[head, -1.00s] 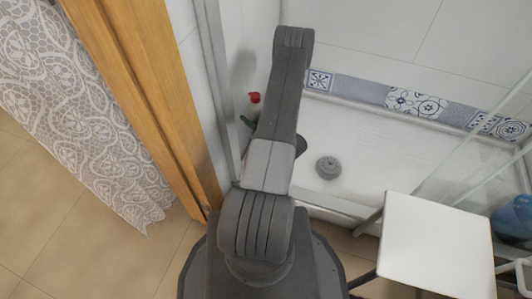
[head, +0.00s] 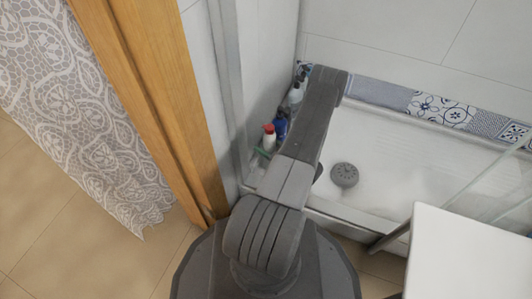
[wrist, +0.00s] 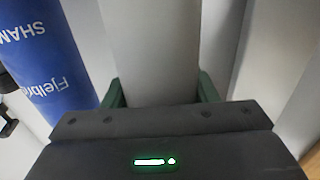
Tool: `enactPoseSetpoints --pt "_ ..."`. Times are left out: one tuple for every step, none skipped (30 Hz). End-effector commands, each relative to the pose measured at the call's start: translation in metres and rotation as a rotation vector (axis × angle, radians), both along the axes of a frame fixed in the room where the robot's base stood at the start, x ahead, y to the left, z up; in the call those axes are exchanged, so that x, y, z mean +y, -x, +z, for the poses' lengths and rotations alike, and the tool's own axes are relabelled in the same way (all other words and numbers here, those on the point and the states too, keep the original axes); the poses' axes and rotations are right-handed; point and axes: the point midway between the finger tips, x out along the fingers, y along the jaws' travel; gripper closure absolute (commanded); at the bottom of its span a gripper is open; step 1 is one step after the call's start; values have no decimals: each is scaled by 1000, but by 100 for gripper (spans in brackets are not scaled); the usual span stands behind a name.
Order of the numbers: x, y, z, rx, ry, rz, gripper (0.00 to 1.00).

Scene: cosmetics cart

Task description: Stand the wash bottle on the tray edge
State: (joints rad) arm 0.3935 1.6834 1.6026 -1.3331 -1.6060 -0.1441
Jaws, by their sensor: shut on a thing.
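In the wrist view my gripper (wrist: 158,92) has its green fingers on either side of a plain pale bottle body (wrist: 150,45), shut on it. Its label and ends are out of that view. In the head view a white bottle with a red top (head: 268,138) shows left of my arm, beside a small green part that looks like a fingertip. It appears to be the wash bottle in my grip. My arm hides most of the gripper there. The white shower tray (head: 400,150) lies to the right; whether the bottle touches its edge cannot be told.
A blue shampoo bottle (wrist: 50,65) stands close left of the held bottle; it also shows in the head view (head: 281,124). A greyish bottle (head: 294,95) is behind it. A drain (head: 344,175) lies in the tray. A white stool (head: 470,255) is at right, a wooden door frame (head: 150,110) at left.

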Motion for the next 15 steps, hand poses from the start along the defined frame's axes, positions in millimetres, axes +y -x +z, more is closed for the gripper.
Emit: enactPoseSetpoints --pt "0 0 -7 0 -1 0 86" --pt "0 1 -12 1 -1 0 86" --pt "0 1 -18 2 -1 0 86" --pt "0 0 -23 1 -1 0 86" --pt "0 0 -27 -1 -1 0 86" --pt "0 0 -32 0 -1 0 86" --pt "0 0 -34 0 -1 0 86" --pt "0 0 -35 0 -1 0 86" --pt "0 0 -34 0 -1 0 86" --pt "0 0 -33 -1 -1 0 86" --pt "0 0 -33 -1 -1 0 86" --pt "0 0 -33 -1 -1 0 86" --pt "0 0 -32 -1 -1 0 86" --pt "0 0 -32 -1 -1 0 86" --pt "0 0 -33 0 -1 0 86"
